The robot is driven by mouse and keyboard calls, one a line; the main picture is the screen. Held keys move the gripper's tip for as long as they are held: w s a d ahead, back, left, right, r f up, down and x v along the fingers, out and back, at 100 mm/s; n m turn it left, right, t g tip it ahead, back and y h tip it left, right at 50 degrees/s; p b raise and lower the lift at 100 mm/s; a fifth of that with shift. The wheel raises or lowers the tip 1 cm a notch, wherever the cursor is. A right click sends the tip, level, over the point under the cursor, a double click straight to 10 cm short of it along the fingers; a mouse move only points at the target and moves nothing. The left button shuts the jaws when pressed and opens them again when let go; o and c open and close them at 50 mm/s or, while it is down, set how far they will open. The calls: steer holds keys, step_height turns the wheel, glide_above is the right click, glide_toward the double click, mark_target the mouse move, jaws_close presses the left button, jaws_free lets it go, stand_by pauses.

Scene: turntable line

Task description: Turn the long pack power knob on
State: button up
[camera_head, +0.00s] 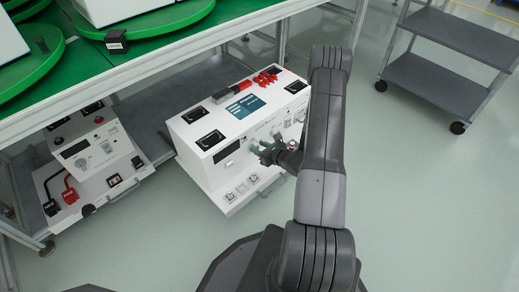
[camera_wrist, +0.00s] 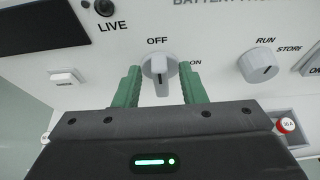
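A white knob (camera_wrist: 159,68) with OFF printed above it and ON to its right is on the white panel in the wrist view. A dark line on the knob runs nearly upright in the picture. My gripper (camera_wrist: 160,85) has its two green fingers on either side of this knob, with a narrow gap visible at each side. It looks open. In the head view my gripper (camera_head: 268,151) is at the front face of the white unit (camera_head: 213,170). The fingers and arm hide part of that face. The lettering above the knob is cut off.
Another knob (camera_wrist: 258,66), marked RUN and STORE, sits to the right. A white switch (camera_wrist: 67,76) is to the left. A second white unit (camera_head: 91,155) stands on the shelf left. Green turntables (camera_head: 160,22) are above. A grey cart (camera_head: 440,75) stands right, with clear floor between.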

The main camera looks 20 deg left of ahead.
steer(key=shift+a, duration=0.1)
jaws_close()
steer(key=shift+w+g, duration=0.15)
steer(key=shift+g, duration=0.15)
steer(key=shift+w+d+f+m+g+y+b, duration=0.15)
steer(key=shift+w+f+m+g+y+b, duration=0.5)
steer(key=shift+m, duration=1.6)
steer(key=shift+d+f+m+g+y+b, duration=0.2)
steer(key=shift+m+g+y+b, duration=0.9)
steer(key=shift+m, duration=1.1)
steer(key=shift+w+d+f+m+g+y+b, duration=0.1)
steer(key=shift+w+f+m+g+y+b, duration=0.55)
steer(key=shift+m, duration=1.6)
steer(key=shift+s+r+y+b, duration=0.3)
steer(key=shift+b, duration=0.2)
